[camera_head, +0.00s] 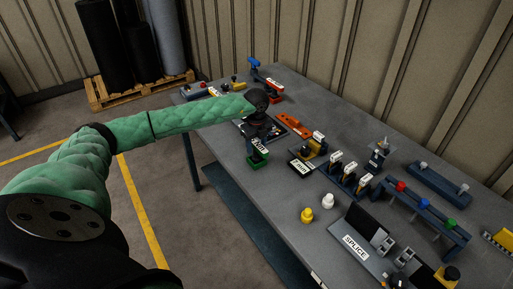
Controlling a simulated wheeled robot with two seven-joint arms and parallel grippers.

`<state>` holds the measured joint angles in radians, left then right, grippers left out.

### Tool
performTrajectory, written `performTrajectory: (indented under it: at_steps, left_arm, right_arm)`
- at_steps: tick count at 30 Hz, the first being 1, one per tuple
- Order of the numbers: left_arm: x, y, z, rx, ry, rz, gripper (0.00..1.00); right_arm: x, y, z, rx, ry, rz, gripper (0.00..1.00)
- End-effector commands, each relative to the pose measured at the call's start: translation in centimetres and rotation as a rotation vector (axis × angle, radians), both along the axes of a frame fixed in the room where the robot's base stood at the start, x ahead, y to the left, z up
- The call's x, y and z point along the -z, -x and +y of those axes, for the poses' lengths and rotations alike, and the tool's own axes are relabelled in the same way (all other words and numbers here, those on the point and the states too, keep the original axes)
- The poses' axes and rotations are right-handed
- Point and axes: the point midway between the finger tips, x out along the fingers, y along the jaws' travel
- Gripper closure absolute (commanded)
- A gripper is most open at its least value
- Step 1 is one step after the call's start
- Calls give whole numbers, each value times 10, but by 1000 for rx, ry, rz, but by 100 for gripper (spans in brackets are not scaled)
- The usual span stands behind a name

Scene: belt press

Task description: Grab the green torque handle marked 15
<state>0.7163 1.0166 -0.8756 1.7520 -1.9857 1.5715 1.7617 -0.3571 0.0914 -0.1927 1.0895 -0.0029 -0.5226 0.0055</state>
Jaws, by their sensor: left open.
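A green piece (258,158) with a white label stands at the near edge of the table, left of the middle. Its marking is too small to read, so I cannot tell if it is the handle marked 15. My left gripper (258,133) points down directly above it and hides its upper part. The jaws are open; I cannot tell whether they touch the piece. Another green knob (451,223) sits on a blue rack at the right, beside a blue and a red one; no number shows on it. My right gripper is not in view.
The grey table (285,190) holds several items. Three white-labelled pieces (349,172) stand in a blue holder. A yellow (307,215) and a white bottle-like piece (328,201) stand nearer me. A block labelled SPLICE (356,246) lies front right. An orange piece (294,125) lies behind my gripper.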

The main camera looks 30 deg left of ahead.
Motion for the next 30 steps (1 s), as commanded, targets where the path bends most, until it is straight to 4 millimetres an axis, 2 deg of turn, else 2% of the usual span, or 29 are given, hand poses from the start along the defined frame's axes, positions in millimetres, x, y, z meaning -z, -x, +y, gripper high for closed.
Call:
performTrajectory:
  at_steps: [30]
  left_arm:
    - [5,0,0,0,0,0,49]
  right_arm:
    - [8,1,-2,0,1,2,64]
